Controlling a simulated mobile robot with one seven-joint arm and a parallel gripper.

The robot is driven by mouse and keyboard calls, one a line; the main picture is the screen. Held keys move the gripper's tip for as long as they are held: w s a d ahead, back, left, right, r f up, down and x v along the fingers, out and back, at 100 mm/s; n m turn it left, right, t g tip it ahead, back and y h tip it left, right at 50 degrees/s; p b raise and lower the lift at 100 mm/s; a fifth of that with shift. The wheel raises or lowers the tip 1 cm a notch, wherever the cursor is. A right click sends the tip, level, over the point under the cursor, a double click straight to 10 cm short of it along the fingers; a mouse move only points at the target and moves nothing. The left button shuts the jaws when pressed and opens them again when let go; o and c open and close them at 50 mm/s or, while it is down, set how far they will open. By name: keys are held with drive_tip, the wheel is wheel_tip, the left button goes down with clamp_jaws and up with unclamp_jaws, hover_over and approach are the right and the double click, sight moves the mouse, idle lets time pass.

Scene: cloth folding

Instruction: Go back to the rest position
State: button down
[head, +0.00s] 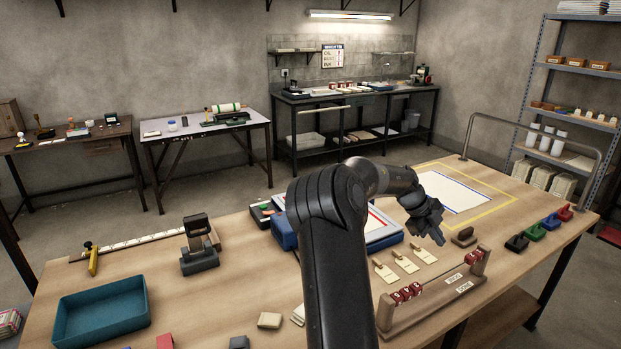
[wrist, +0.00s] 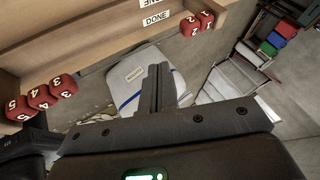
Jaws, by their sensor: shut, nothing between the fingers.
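My gripper (head: 437,236) hangs at the end of my bent arm, above the right half of the wooden table (head: 225,285). In the wrist view its fingers (wrist: 158,72) are together with nothing between them. A flat white cloth-like sheet (head: 450,190) with a blue edge lies inside a yellow outline on the table, behind my gripper and apart from it. In the wrist view a pale item (wrist: 135,72) with a blue stripe and a small label shows behind the fingers; I cannot tell what it is.
A wooden rack (head: 432,310) with red numbered blocks stands at the table's front right. A tray (head: 383,232) lies partly behind my arm. Pale tags (head: 405,262) lie near my gripper. A teal bin (head: 100,312) is at left. Coloured clips (head: 535,231) line the right edge.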

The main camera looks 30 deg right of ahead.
drive_tip(key=a+r+n+t+y, duration=0.2)
drive_tip(key=a+r+n+t, duration=0.25)
drive_tip(key=a+n, duration=0.8)
drive_tip(key=a+r+n+t+y, duration=0.25)
drive_tip(key=a+r+n, duration=0.35)
drive_tip(key=a, duration=1.3)
drive_tip(key=s+a+n+t, duration=0.1)
drive_tip(key=s+a+n, duration=0.6)
drive_tip(key=a, duration=0.4)
drive_tip(key=s+a+r+n+t+y, duration=0.1)
drive_tip(key=s+a+n+t, duration=0.1)
drive_tip(key=s+a+n, duration=0.5)
drive_tip(key=a+n, duration=0.2)
drive_tip(key=a, duration=0.1)
drive_tip(key=shift+s+a, duration=0.2)
drive_tip(key=shift+a, duration=0.2)
drive_tip(key=c, duration=2.2)
unclamp_jaws()
